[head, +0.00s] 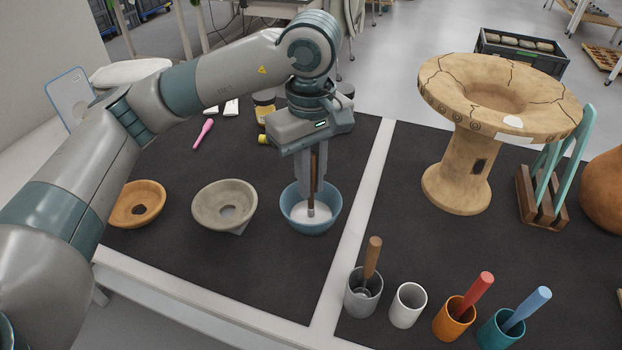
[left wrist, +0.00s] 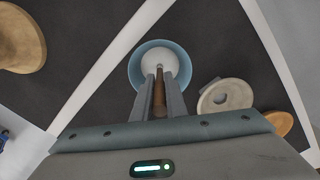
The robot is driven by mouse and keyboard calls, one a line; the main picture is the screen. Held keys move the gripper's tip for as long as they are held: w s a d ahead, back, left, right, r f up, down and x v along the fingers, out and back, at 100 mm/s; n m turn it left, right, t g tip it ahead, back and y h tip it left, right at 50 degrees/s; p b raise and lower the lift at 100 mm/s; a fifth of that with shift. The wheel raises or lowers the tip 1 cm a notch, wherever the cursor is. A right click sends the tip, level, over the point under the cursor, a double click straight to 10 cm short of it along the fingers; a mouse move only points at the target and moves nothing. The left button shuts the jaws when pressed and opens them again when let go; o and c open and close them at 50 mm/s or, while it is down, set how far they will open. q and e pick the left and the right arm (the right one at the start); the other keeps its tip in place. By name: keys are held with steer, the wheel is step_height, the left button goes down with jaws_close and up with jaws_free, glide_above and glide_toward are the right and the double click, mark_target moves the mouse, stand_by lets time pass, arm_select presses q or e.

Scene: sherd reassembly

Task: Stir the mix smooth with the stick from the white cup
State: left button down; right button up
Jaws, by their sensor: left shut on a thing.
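My left gripper (head: 311,183) points straight down and is shut on a brown stick (head: 314,168). The stick's pale lower tip stands in the white mix (head: 299,211) inside the blue bowl (head: 325,228). In the left wrist view the stick (left wrist: 159,97) sits between the two fingers (left wrist: 160,90), its end over the white mix (left wrist: 158,55) in the blue bowl (left wrist: 137,66). The white cup (head: 407,307) stands at the front, with no stick in it. My right gripper is not in view.
A grey cup (head: 362,297), an orange cup (head: 453,320) and a teal cup (head: 498,331) hold sticks. A cracked clay stand (head: 461,165) is at right.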

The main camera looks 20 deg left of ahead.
arm_select(q)
steer(key=shift+r+p, duration=0.85)
steer(key=shift+r, duration=1.95)
steer(key=shift+r, duration=0.1)
steer(key=shift+r+p, duration=0.8)
steer(key=shift+r, duration=0.85)
